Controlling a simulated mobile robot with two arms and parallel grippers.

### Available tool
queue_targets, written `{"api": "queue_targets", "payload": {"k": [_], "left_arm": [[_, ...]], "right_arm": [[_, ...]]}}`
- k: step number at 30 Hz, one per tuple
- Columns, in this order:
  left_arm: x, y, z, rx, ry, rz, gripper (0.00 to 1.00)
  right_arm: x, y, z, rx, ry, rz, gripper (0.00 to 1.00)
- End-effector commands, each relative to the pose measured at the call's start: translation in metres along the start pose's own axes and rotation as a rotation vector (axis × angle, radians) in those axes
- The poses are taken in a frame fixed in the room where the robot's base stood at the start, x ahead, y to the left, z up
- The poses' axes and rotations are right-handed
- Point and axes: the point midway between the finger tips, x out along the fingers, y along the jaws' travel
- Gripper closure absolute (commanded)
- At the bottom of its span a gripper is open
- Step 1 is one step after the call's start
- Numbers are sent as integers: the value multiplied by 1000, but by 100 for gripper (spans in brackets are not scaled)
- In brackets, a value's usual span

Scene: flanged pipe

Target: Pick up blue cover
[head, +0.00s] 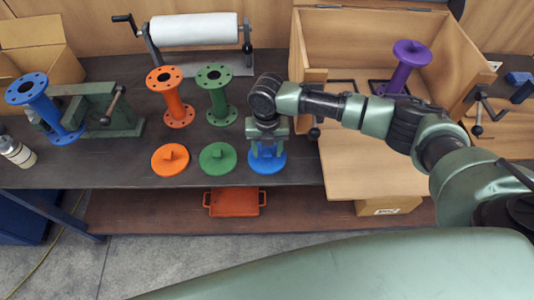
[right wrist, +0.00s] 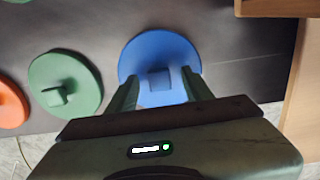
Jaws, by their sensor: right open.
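The blue cover (head: 266,168), a flat round disc with a small square knob, lies on the dark tabletop near its front edge. My right gripper (head: 267,151) points down over it. In the right wrist view, the right gripper (right wrist: 161,80) is open, with one finger on each side of the blue cover's (right wrist: 158,48) knob. The fingers appear apart from the knob; their exact height above the disc is hard to tell. My left gripper is not in view.
The green cover (head: 217,158) and orange cover (head: 170,159) lie to the left. Behind stand a green flanged pipe (head: 216,95) and an orange one (head: 170,97). A blue pipe (head: 45,105) is at a green vise (head: 103,105). A wooden box (head: 360,50) with a purple pipe (head: 405,65) stands right.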

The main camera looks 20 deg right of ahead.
Motion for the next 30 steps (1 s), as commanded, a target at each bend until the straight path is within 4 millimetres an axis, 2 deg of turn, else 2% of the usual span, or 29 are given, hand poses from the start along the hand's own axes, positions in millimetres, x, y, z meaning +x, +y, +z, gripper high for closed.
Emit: {"api": "queue_targets", "payload": {"k": [4,5,10,23,26,30], "left_arm": [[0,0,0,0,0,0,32],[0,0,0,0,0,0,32],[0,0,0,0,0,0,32],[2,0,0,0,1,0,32],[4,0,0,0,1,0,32],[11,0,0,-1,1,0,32]], "right_arm": [[0,0,0,0,0,1,49],[0,0,0,0,0,1,52],[0,0,0,0,-1,1,99],[-6,0,1,1,-2,2,100],[-15,1,1,2,-3,3,100],[-39,1,2,-1,-6,5,100]]}}
